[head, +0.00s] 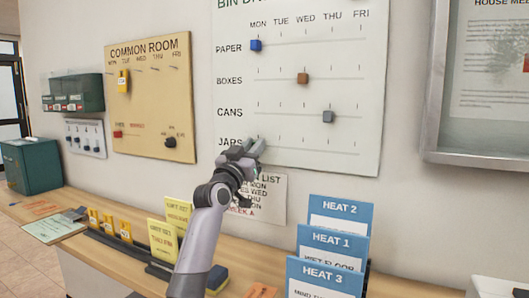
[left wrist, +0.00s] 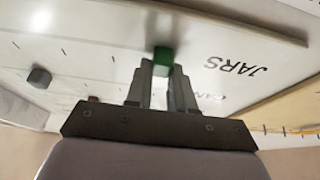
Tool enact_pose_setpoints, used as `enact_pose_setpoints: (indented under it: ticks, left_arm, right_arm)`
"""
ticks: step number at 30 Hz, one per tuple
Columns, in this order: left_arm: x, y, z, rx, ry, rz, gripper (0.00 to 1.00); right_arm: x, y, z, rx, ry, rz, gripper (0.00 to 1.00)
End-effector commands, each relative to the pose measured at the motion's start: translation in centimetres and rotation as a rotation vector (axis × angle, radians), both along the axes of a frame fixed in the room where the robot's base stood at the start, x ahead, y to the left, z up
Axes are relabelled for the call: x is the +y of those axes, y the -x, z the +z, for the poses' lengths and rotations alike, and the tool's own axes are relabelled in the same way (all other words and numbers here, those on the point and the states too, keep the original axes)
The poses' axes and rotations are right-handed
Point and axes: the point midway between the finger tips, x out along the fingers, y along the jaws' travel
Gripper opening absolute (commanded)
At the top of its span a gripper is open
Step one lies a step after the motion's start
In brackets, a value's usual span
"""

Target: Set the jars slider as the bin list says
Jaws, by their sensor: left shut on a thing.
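The bin day board (head: 350,150) has rows PAPER, BOXES, CANS and JARS under columns MON to FRI. My left gripper (head: 250,150) is at the left end of the JARS row, near the MON tick, and covers the slider in the head view. In the left wrist view the green jars slider (left wrist: 163,57) sits between the fingertips, and the left gripper (left wrist: 162,72) is shut on it. The bin list (head: 268,195) hangs below the board. My right gripper is not in view.
The paper slider (head: 256,45) is at MON, the boxes slider (head: 302,78) near WED, the cans slider (head: 328,117) near THU. Blue cards (head: 330,245) and yellow cards (head: 163,240) stand on the counter below. A framed notice (head: 480,80) hangs at right.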

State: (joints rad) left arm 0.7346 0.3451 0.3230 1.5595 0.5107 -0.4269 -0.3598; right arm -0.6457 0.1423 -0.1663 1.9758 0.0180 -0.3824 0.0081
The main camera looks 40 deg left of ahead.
Motion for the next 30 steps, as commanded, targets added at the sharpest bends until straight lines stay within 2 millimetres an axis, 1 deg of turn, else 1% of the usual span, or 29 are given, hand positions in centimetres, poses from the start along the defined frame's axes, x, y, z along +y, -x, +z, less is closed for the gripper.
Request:
enact_pose_setpoints:
  ticks: [4, 14, 15, 16, 17, 26, 30]
  left_arm:
    - [0.46, 0.09, -0.09, 0.000, 0.002, 0.000, 0.00]
    - [0.70, 0.17, -0.01, 0.000, 0.003, 0.004, 0.00]
    - [0.71, 0.18, -0.01, 0.000, 0.003, 0.004, 0.32]
    - [0.70, 0.17, -0.01, 0.000, 0.003, 0.004, 0.42]
    - [0.68, 0.17, -0.01, 0.000, 0.003, 0.003, 0.49]
    - [0.48, 0.17, -0.09, 0.000, 0.002, 0.000, 0.49]
    - [0.29, 0.80, -0.52, 0.002, 0.001, 0.000, 0.49]
  right_arm:
    - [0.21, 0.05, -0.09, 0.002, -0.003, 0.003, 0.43]
    - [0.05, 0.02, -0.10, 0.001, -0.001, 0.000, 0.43]
    - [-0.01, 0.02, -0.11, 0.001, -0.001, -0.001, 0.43]
    - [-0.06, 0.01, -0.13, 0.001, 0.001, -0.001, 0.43]
    - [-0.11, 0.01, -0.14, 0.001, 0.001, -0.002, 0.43]
    - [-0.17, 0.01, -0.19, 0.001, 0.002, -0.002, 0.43]
    - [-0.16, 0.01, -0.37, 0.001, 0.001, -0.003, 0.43]
